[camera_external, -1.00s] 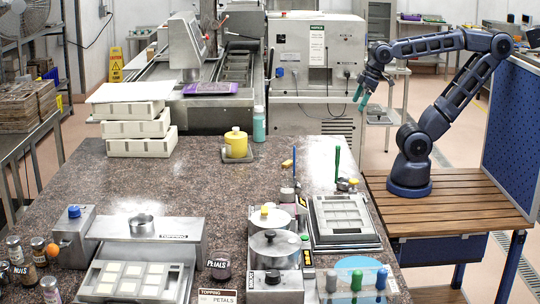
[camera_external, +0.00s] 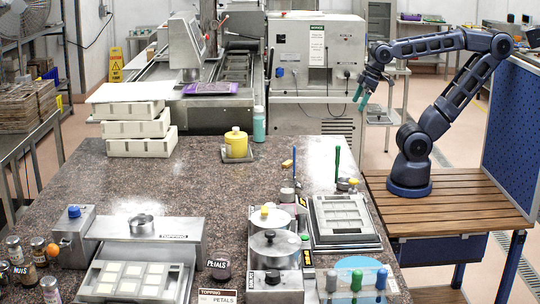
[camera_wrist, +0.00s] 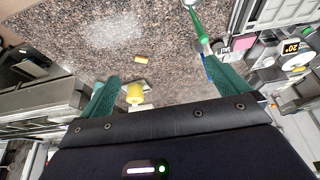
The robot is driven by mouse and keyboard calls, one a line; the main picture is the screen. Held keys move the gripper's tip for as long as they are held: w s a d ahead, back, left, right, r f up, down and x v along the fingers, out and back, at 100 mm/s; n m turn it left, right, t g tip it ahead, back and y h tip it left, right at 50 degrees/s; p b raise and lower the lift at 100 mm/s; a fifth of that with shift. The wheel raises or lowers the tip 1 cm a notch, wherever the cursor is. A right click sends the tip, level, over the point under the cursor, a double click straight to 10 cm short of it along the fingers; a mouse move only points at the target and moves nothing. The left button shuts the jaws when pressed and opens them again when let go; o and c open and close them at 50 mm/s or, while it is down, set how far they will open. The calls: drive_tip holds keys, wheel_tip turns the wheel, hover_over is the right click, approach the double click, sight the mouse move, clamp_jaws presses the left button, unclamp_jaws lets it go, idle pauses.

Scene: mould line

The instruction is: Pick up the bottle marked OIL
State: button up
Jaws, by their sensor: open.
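No label reading OIL is legible in either view, so I cannot tell which container bears it. A teal bottle (camera_external: 259,124) stands upright at the far edge of the speckled worktop. A yellow jug (camera_external: 236,142) stands on a small tray left of it. A yellow container also shows between my fingers in the wrist view (camera_wrist: 134,94), well below them. My gripper (camera_external: 361,97) is open and empty, raised above and right of the worktop's far end. Its two green fingers are spread apart in the wrist view (camera_wrist: 167,92).
Stacked cream moulds (camera_external: 140,130) stand at the far left of the worktop (camera_external: 180,185). Lidded pots (camera_external: 272,245), a mould tray (camera_external: 342,218) and upright green (camera_external: 337,163) and blue tools line the right side. The middle of the worktop is clear.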

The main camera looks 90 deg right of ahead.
drive_tip(key=c, duration=0.5)
drive_tip(key=shift+o, duration=0.2)
drive_tip(key=shift+r, duration=0.1)
